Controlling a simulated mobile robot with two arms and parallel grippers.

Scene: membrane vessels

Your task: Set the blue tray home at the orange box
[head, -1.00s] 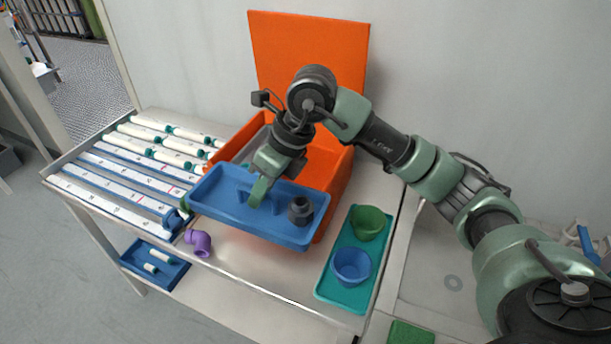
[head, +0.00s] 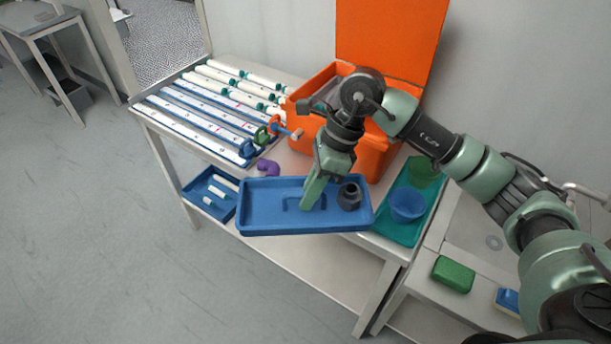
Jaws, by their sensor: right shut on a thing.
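The blue tray (head: 265,218) hangs in front of the bench's front edge, roughly level, with a dark hexagonal fitting (head: 349,195) at its right end. My right gripper (head: 309,203) reaches down into the tray's middle and is shut on it; its fingertips are partly hidden there. The orange box (head: 372,158) stands on the bench behind my right wrist, its lid (head: 390,35) raised against the wall. My wrist and forearm hide part of the box's opening. My left gripper is not in view.
White membrane tubes (head: 215,100) lie in rows on the bench at left. A purple elbow (head: 268,167) sits just behind the tray. A teal tray (head: 398,232) with green (head: 424,171) and blue (head: 407,205) cups stands at right. Another small blue tray (head: 222,207) lies on the lower shelf.

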